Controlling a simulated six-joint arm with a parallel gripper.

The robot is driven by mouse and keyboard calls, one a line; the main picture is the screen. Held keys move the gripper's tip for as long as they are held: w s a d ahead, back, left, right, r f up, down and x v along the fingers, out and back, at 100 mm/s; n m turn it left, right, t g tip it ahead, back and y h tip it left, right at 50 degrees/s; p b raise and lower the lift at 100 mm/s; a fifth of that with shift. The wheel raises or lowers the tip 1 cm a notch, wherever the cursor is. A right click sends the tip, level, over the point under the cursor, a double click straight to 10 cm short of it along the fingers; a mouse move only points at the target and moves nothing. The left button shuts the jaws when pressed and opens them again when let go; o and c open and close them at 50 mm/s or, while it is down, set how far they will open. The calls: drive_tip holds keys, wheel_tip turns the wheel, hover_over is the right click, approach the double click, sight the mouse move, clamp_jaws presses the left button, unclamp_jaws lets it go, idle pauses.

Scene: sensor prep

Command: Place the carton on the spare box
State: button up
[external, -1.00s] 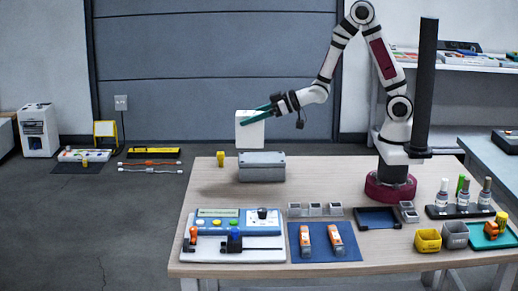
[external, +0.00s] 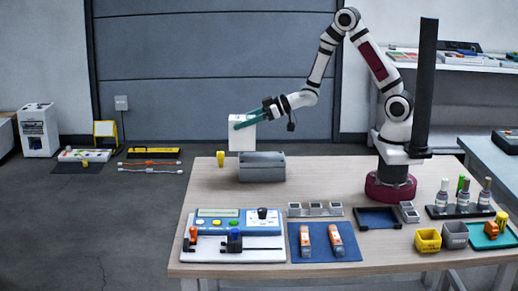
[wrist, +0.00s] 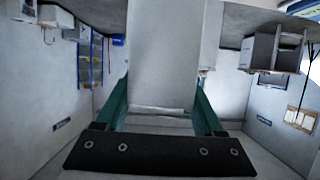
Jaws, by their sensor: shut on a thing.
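The white carton (external: 242,136) is upright in the external view, held between the green fingers of my gripper (external: 245,122). My gripper is shut on it, and the carton also fills the upper middle of the wrist view (wrist: 165,55), between the fingers (wrist: 160,105). The spare box (external: 262,170) is a grey box on the table. The carton's lower edge is at the box's top edge, over its left part. I cannot tell whether they touch.
A small yellow item (external: 220,158) stands on the table left of the box. A blue and white device (external: 232,222) and a blue mat (external: 325,246) lie nearer the front. Small grey trays (external: 315,209) stand behind the mat. The table right of the box is bare.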

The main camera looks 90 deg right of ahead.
sight(243, 131)
drive_tip(key=shift+f, duration=1.45)
drive_tip(key=shift+f, duration=0.2)
drive_tip(key=o, duration=1.5)
drive_tip(key=shift+r, duration=0.15)
